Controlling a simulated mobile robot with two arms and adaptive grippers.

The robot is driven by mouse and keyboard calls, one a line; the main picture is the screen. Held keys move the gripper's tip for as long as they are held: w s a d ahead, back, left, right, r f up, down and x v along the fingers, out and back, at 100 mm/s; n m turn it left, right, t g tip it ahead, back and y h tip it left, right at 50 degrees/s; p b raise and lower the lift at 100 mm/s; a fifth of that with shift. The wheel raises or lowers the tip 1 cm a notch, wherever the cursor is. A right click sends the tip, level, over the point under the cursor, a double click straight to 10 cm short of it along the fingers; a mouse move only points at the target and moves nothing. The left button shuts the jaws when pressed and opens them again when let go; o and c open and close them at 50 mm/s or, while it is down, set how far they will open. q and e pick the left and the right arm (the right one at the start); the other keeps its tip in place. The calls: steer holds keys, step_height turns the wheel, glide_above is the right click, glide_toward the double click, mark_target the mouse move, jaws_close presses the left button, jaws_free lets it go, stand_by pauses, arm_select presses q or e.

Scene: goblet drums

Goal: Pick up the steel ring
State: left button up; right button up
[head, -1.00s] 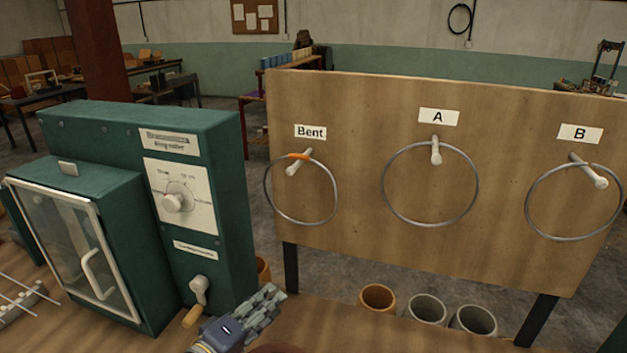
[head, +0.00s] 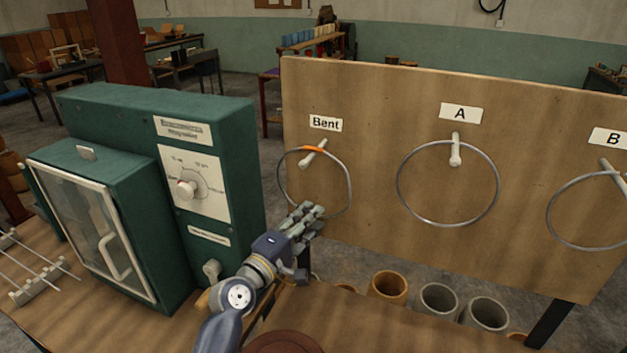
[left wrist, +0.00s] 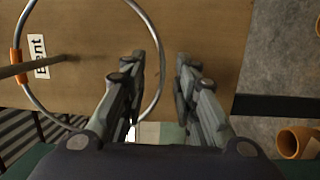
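Three thin steel rings hang from pegs on a wooden board. The ring under the "Bent" label (head: 348,180) has an orange mark at its top; the "A" ring (head: 497,190) is in the middle and the "B" ring (head: 549,222) at the right. My left gripper (head: 309,211) is at the lower edge of the Bent ring. In the left wrist view its fingers (left wrist: 161,65) are apart, and the Bent ring (left wrist: 147,20) shows with one side running down between them, near the left finger. I cannot tell whether they touch. My right gripper is not in view.
The wooden board (head: 400,100) stands behind the bench. A green machine (head: 230,130) with a dial and glass door is left of my left arm. An orange pot (head: 388,284) and grey pots (head: 438,298) stand below the board. A rod rack (head: 38,289) is at far left.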

arm_select(q)
steer(key=x, duration=0.2)
steer(key=shift+w+d, duration=0.15)
steer(key=shift+w, duration=0.15)
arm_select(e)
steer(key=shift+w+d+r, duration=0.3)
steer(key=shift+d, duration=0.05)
arm_select(q)
steer(key=shift+s, duration=0.1)
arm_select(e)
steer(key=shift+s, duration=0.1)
arm_select(q)
jaws_close()
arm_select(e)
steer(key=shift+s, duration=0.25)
arm_select(q)
steer(key=shift+r, duration=0.45)
step_height(320, 180, up, 2)
steer(key=shift+r, duration=0.25)
steer(key=s+a+r+b, duration=0.1)
steer(key=s+a+b, duration=0.1)
steer(key=s, duration=1.3)
steer(key=shift+s+a+r+b, duration=0.3)
steer(key=shift+s+a+b, duration=0.1)
steer(key=shift+a, duration=0.15)
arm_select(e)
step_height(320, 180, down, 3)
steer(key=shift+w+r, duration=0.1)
